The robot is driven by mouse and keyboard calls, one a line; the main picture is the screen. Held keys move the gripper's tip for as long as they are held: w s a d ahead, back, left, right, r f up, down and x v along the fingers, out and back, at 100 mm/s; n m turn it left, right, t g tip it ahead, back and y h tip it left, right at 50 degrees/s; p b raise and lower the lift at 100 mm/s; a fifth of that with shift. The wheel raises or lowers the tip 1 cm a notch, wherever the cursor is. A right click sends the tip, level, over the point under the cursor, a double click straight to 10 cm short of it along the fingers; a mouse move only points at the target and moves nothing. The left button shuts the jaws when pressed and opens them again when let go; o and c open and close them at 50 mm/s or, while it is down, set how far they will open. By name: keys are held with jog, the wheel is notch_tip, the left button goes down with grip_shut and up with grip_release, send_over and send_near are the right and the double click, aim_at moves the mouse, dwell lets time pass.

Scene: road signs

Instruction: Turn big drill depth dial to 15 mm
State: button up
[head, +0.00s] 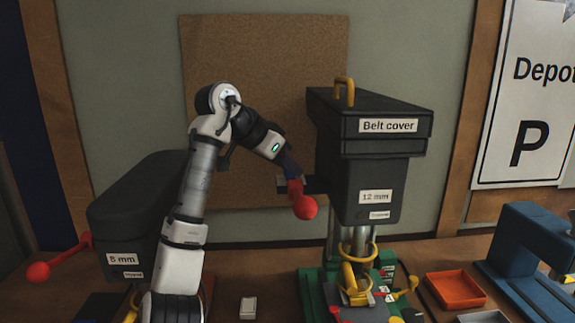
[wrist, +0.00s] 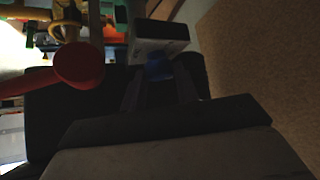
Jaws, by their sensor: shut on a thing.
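The big drill (head: 365,180) stands right of centre in the head view, with a black body, a "Belt cover" label and a "12 mm" label. My gripper (head: 289,168) is at the drill's left side, by the red ball-ended lever (head: 305,207). In the wrist view, my gripper (wrist: 160,88) is shut on a dim blue part (wrist: 158,69), apparently the depth dial, beside a pale block (wrist: 160,38). The dial's scale and setting cannot be read. The red ball also shows in the wrist view (wrist: 80,65), left of the fingers and apart from them.
A smaller "8 mm" drill (head: 125,215) with its own red ball lever (head: 38,271) stands at the left. A yellow clamp (head: 355,280) sits on the big drill's green base. An orange tray (head: 455,289) and a blue machine (head: 530,255) are to the right.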

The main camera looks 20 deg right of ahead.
jog(key=shift+m+g, duration=0.5)
jog(key=shift+m, duration=0.1)
jog(key=o, duration=1)
jog(key=shift+c, duration=0.2)
jog(key=b+v, duration=0.2)
jog(key=v, duration=1.2)
jog(key=shift+w, duration=0.15)
jog(key=shift+f, duration=0.1)
